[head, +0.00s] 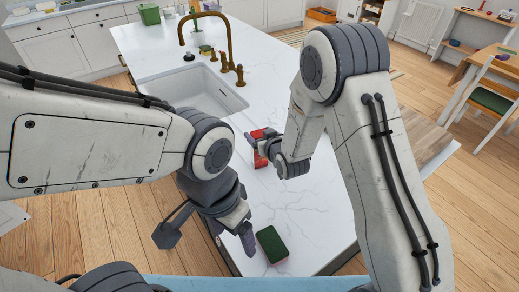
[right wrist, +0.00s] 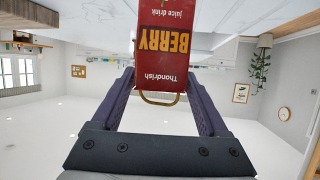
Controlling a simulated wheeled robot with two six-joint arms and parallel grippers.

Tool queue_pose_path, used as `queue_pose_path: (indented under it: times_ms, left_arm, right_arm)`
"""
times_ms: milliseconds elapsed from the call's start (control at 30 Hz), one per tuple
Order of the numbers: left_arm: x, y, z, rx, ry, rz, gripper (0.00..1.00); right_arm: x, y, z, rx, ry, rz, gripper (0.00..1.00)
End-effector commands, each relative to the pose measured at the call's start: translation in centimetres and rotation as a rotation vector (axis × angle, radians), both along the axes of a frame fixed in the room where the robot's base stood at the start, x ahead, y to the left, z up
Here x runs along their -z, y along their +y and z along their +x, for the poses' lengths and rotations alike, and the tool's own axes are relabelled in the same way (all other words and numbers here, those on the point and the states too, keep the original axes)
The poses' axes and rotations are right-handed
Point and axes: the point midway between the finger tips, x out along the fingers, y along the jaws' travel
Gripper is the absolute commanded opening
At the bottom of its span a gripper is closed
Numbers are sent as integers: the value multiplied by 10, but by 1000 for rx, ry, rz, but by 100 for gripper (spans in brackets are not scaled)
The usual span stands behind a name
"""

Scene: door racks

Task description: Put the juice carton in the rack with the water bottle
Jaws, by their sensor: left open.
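The red juice carton (head: 260,146) stands on the white island counter, partly hidden by my right gripper (head: 281,150). In the right wrist view the carton (right wrist: 163,52), lettered "BERRY juice drink", appears upside down between the fingers of my right gripper (right wrist: 161,75). The fingers lie close along both its sides; whether they touch it is unclear. My left gripper (head: 207,238) is open and empty, low by the island's near left edge. I see no water bottle or rack in either view.
A green-topped block with a red side (head: 271,244) lies near the front of the island counter (head: 310,215). A sink (head: 195,92) with a brass faucet (head: 229,45) is farther back. Wooden floor is open left of the island.

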Motion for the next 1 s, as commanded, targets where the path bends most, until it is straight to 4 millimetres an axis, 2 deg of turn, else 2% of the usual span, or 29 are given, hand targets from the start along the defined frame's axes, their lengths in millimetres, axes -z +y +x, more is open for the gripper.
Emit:
queue_pose_path:
  times_ms: [33,167,200,667,833,933,1000]
  left_arm:
    - [0,0,0,0,0,0,80]
    - [0,0,0,0,0,0,80]
    - [0,0,0,0,0,0,80]
    - [3,0,0,0,0,0,80]
    - [10,0,0,0,0,0,80]
    - [17,0,0,1,0,0,80]
    - [22,0,0,1,0,0,80]
  right_arm:
    - [0,0,0,0,0,0,54]
    - [0,0,0,0,0,0,4]
    - [0,0,0,0,0,0,0]
    - [-6,0,1,0,-4,1,0]
    - [-23,0,0,0,-8,2,0]
    - [-42,0,1,0,-11,4,0]
    - [-49,-6,-13,0,-6,1,0]
